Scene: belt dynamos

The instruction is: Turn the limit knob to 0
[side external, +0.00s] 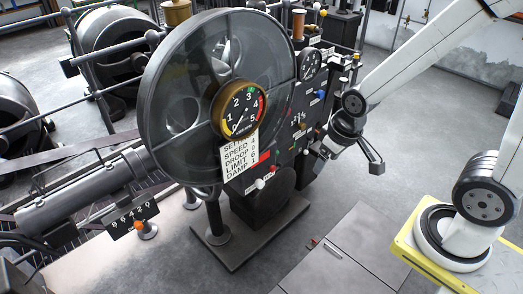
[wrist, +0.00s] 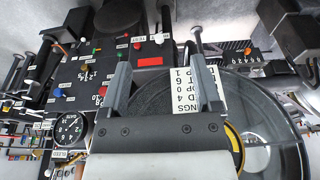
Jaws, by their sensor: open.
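The dark control panel (wrist: 112,66) carries several knobs with small white labels. I cannot read which label marks the limit knob. In the wrist view, number-marked knobs or dials show at upper left (wrist: 87,73) and near the left finger (wrist: 101,97), which partly hides the latter. My gripper (side external: 347,163) is open and empty, in front of the panel's right side and apart from it. Its two fingers (wrist: 144,68) also show in the wrist view, with the panel beyond. A white settings card (side external: 239,160) lists speed 4, droop 0, limit 6, damp 1.
A large glass-faced wheel (side external: 170,70) with a brass gauge (side external: 239,108) stands left of the panel. A blue knob (side external: 321,94) and small levers (side external: 261,184) project from the panel. A counter (side external: 130,217) stands at lower left.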

